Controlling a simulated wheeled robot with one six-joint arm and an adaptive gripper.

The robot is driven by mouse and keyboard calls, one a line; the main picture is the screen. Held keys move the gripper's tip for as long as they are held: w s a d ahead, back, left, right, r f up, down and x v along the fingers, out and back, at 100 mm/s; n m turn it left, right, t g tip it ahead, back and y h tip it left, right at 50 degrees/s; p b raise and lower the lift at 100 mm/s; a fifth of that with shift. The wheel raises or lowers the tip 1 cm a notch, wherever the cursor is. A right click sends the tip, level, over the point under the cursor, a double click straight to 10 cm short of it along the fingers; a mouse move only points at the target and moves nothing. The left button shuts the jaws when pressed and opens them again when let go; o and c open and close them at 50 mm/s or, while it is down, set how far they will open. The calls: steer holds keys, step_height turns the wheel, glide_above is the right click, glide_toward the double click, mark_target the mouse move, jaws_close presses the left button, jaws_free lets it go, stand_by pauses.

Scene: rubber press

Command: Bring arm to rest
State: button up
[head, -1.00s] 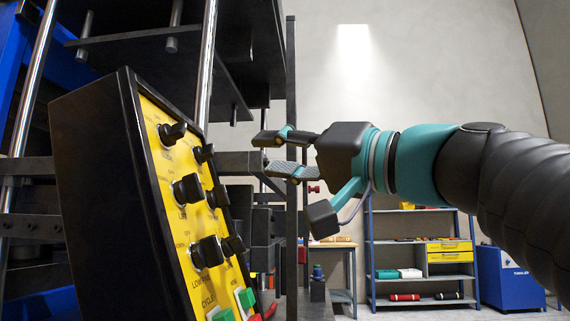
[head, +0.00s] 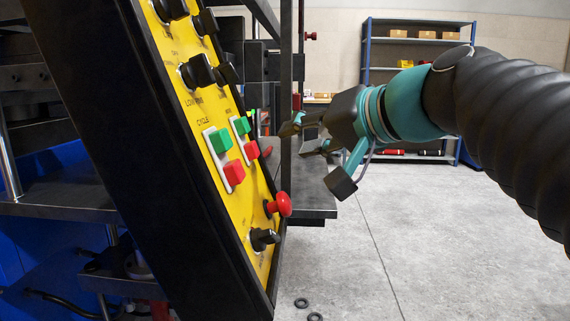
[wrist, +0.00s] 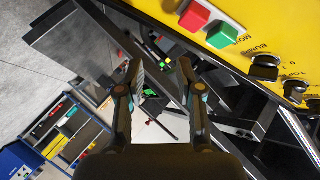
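My gripper (head: 293,139) is in the middle of the head view, at the end of my arm, which comes in from the right. Its two fingers are apart with nothing between them; the gap also shows in the wrist view (wrist: 162,78). The fingers point left, toward the press, just right of the yellow control panel (head: 207,107). I cannot tell whether they touch anything, but no contact shows. The panel's buttons and knobs also show in the wrist view at the upper right, beside the fingers (wrist: 253,45).
A red mushroom button (head: 279,205) juts from the panel below my gripper. The dark press frame (head: 287,60) stands behind it. Shelves (head: 416,43) are at the back. Two black rings (head: 301,303) lie on the floor. The grey floor (head: 450,250) at right is clear.

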steer(key=s+d+f+g+h, duration=0.1)
steer(key=s+d+f+h, duration=0.2)
steer(key=f, duration=0.8)
steer(key=s+d+f+g+h, duration=0.2)
steer(key=s+d+f, duration=0.3)
steer(key=f, duration=0.7)
steer(key=s+d+f+n+g+h, duration=0.1)
steer(key=s+d+f+h, duration=0.3)
steer(key=f, duration=0.7)
steer(key=shift+s+d+f+g, duration=0.3)
steer(key=shift+s+d+g, duration=0.2)
steer(key=shift+s, duration=0.65)
